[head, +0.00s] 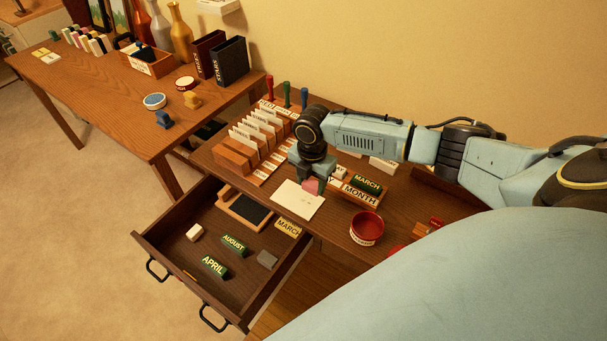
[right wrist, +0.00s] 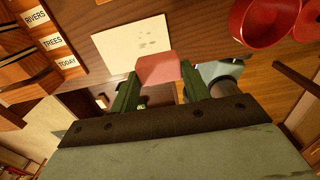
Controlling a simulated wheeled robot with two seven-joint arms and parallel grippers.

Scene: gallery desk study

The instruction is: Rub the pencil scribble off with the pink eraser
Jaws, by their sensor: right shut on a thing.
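The pink eraser (head: 311,186) is held between the fingers of my right gripper (head: 310,180), above the back right part of the white paper (head: 298,200) on the desk. In the right wrist view the eraser (right wrist: 158,69) sits between both green fingertips (right wrist: 156,82), in front of the paper (right wrist: 132,43). Small faint marks, likely the pencil scribble (right wrist: 146,43), show on the paper. I cannot tell whether the eraser touches the paper. My left gripper is out of view.
A red bowl (head: 366,228) stands right of the paper, and a wooden MONTH block holder (head: 361,195) is behind it. A card rack (head: 250,140) stands at the left. The open drawer (head: 185,230) below holds green month blocks and a slate.

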